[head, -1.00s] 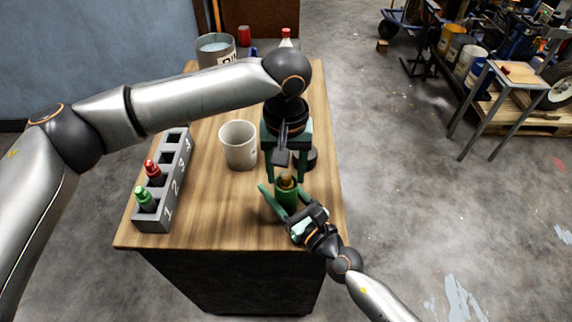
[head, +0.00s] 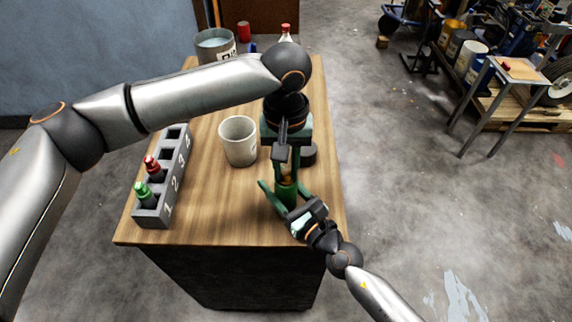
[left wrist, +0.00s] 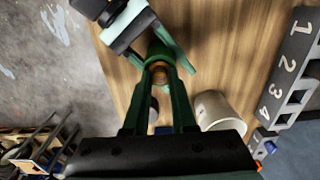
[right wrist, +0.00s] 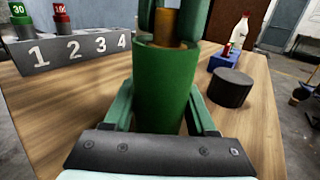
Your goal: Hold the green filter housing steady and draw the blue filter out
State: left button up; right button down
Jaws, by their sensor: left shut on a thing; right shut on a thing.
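The green filter housing (head: 287,194) stands upright near the table's front right; it fills the middle of the right wrist view (right wrist: 165,88). My right gripper (head: 284,204) is shut on it, one finger on either side. A filter, amber-brown rather than blue in these views, stands up out of the housing's open top (right wrist: 178,24). My left gripper (left wrist: 160,84) points down from above and is shut on the filter's upper part, also seen in the left wrist view (left wrist: 160,73). The filter's lower end is hidden inside the housing.
A pale cup (head: 239,142) stands left of the grippers. A grey numbered rack (head: 174,190) with red- and green-capped bottles is farther left. Wood between cup and rack is clear.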

pick_arm(q)
grip_shut()
jog(key=shift+r, duration=0.7)
notch_tip(320, 180, up, 11)
jog(key=shift+f, duration=0.15)
dwell(1.8)
pick_arm(e)
jog(key=shift+c, duration=0.6)
grip_release()
jog(key=v, duration=1.2)
